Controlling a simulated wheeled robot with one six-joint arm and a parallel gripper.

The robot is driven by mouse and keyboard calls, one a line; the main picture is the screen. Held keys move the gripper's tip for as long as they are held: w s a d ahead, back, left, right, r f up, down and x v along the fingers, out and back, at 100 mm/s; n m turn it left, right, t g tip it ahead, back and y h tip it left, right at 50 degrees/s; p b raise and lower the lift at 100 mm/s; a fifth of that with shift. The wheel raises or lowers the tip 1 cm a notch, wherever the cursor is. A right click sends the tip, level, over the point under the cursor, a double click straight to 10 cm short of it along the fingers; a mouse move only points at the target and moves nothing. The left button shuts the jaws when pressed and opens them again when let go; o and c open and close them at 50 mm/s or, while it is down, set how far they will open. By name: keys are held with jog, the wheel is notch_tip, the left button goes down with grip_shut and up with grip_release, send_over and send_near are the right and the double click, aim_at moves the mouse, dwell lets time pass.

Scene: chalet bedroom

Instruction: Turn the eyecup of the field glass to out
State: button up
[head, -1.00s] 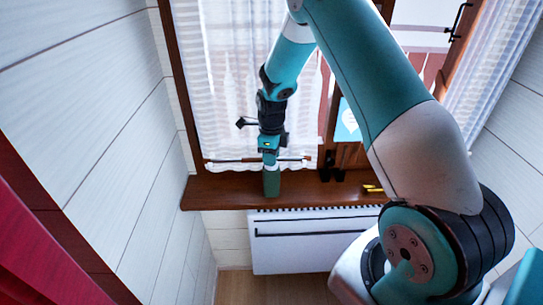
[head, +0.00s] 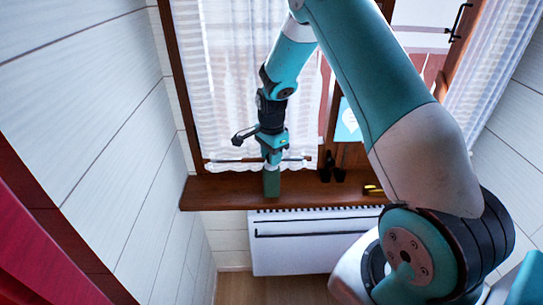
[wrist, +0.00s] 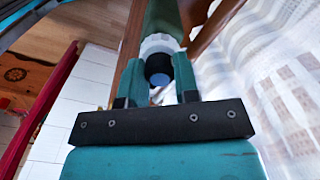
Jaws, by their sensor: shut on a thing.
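The field glass (head: 271,184) stands upright on the wooden window sill as a dark green tube. In the wrist view its green body (wrist: 162,16) runs away at the top, with a pale ring (wrist: 160,42) at its near end. The eyecup (wrist: 158,64) is a dark round cup with a bluish lens inside, nearest to me. My gripper (head: 272,160) comes down over the top of the field glass. In the wrist view its two teal fingers lie on either side of the eyecup and are shut on it. Their exact contact faces are hidden.
The brown sill (head: 225,192) is narrow, with a white radiator (head: 310,242) below. A small black object (head: 331,168) and a brass-coloured one (head: 373,190) are on the sill to the right. A sheer curtain (head: 230,85) and a thin rod lie close behind my gripper.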

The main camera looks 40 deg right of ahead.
jog(key=n, duration=0.5)
jog(key=shift+n, duration=0.3)
dwell(0.4)
jog(key=o, duration=0.9)
jog(key=shift+o, duration=0.2)
jog(key=shift+r, duration=0.1)
notch_tip(320, 180, up, 17)
jog(key=b, duration=0.2)
jog(key=shift+r, duration=0.1)
